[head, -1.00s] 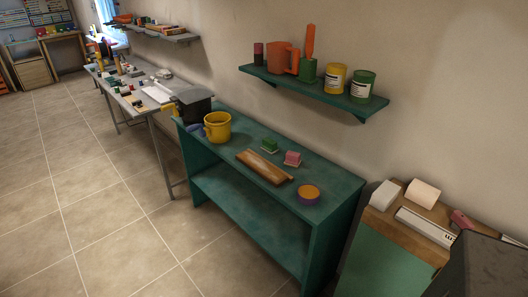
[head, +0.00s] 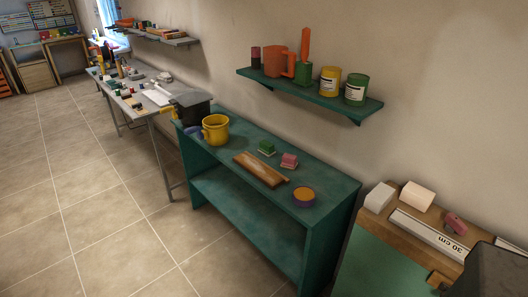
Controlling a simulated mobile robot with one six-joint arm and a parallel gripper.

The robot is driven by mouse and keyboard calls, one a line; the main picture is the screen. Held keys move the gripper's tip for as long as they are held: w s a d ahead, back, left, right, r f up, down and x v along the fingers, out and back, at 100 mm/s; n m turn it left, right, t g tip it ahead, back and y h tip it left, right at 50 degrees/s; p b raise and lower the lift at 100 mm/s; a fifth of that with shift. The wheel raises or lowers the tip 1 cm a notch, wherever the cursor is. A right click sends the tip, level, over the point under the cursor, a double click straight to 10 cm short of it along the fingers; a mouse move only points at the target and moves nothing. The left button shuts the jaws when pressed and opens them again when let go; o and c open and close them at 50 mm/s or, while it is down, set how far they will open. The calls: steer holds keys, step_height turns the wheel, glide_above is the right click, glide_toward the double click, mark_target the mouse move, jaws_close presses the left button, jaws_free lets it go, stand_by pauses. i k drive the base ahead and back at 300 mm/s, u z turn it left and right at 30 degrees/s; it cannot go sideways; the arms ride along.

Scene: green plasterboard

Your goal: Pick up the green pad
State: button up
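The green pad (head: 266,147) is a small green block with a pale underside. It sits on top of the teal bench (head: 320,182), toward the wall side. A similar pink pad (head: 289,160) lies just to its right, apart from it. My gripper is not in view, and nothing touches the green pad.
A wooden board (head: 262,170) lies in front of the pads. A yellow pot (head: 215,129) stands left, a purple-and-orange round dish (head: 304,196) right. A wall shelf (head: 310,94) with mugs and cans hangs above. A wooden-topped cabinet (head: 405,218) stands right. The tiled floor in front is clear.

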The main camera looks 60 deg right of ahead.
mark_target(266, 147)
steer(key=z, duration=0.05)
steer(key=i, duration=0.95)
steer(key=u, duration=0.05)
